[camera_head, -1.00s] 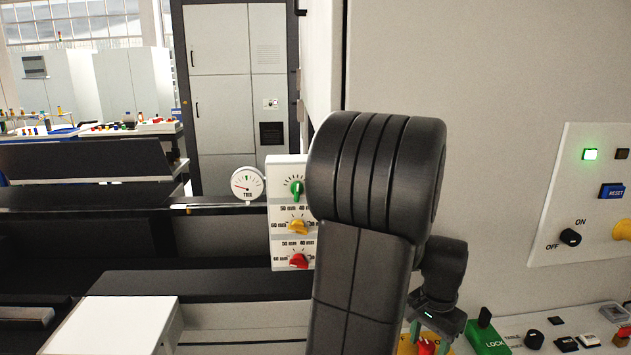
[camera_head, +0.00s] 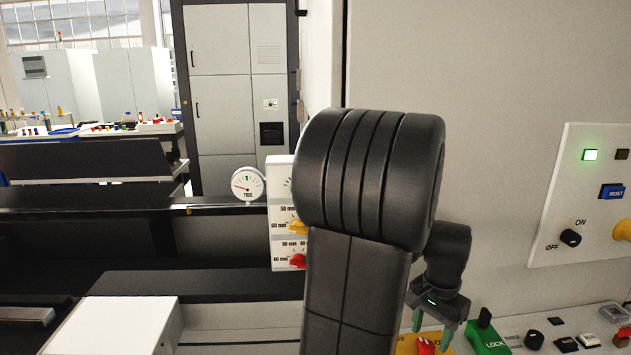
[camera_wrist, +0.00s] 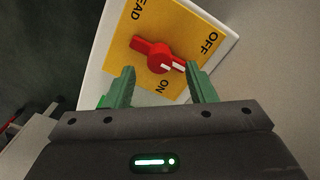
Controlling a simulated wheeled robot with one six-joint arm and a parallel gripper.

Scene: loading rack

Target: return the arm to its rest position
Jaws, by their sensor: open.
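My gripper (camera_head: 433,324) is open and empty at the lower right of the head view, with its green fingers pointing down. In the wrist view my gripper (camera_wrist: 160,88) has its two green fingers apart, with a red rotary switch (camera_wrist: 160,57) beyond them. The switch sits on a yellow plate (camera_wrist: 185,25) marked ON and OFF. Its white pointer mark lies toward the right, between the two words. The red switch (camera_head: 426,346) also shows in the head view just below the fingers. My large dark arm hides part of the panel behind it.
A dial gauge (camera_head: 247,185) and a knob panel (camera_head: 280,220) stand left of my arm. A green LOCK block (camera_head: 488,338) and small buttons lie right of the gripper. A wall panel (camera_head: 585,200) has a lit green lamp (camera_head: 590,155). A white box (camera_head: 120,325) is lower left.

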